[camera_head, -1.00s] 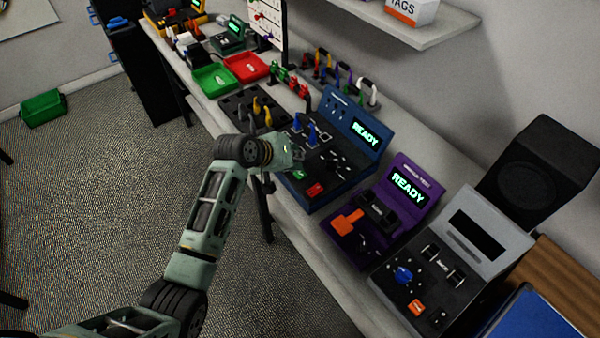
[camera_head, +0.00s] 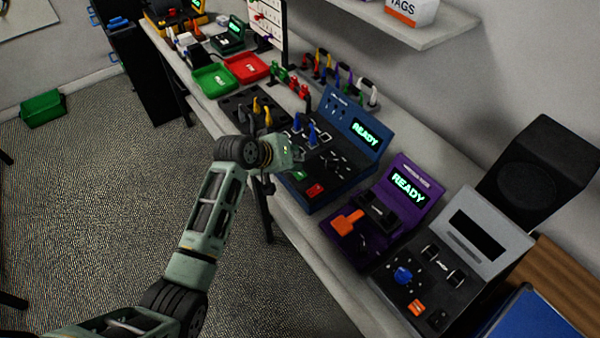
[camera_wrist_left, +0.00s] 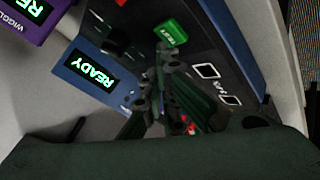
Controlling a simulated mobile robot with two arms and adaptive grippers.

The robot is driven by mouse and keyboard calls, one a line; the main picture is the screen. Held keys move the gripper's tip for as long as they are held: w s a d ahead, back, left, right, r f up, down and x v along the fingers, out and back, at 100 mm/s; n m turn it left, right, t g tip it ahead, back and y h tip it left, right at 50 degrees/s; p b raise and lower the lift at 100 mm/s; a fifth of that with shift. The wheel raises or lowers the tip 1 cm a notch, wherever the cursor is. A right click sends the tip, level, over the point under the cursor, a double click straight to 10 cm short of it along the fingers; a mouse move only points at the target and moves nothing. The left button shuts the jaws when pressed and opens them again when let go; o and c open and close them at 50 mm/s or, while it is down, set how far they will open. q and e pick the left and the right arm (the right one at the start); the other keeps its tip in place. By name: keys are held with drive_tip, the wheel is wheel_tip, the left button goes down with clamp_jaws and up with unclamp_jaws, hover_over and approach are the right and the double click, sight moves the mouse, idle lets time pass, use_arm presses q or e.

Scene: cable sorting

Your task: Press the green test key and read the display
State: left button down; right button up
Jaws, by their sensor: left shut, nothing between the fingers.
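The blue tester (camera_head: 345,150) stands on the bench, and its display (camera_head: 366,133) reads READY in green. Its green test key (camera_head: 299,175) is at the front edge of its dark panel, beside a red key (camera_head: 315,190). My left gripper (camera_head: 299,155) is shut and empty, just above the panel near the green key. In the left wrist view the green key (camera_wrist_left: 171,31) lies just beyond the closed fingertips (camera_wrist_left: 170,58); I cannot tell whether they touch. The display (camera_wrist_left: 90,67) also reads READY there. My right gripper is not in view.
A purple tester (camera_head: 405,200), also reading READY, and a grey tester (camera_head: 470,240) with a dark display stand to the right. A red tray (camera_head: 265,77) and a green tray (camera_head: 197,86) lie further left. A shelf (camera_head: 440,35) hangs above the bench.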

use_arm(q)
drive_tip(key=shift+f, duration=0.25)
drive_tip(key=shift+f, duration=0.45)
idle(0.7)
drive_tip(key=shift+r+p, duration=0.85)
drive_tip(key=shift+p, duration=0.05)
wheel_tip(320, 180, up, 5)
drive_tip(key=p, duration=0.5)
idle(0.6)
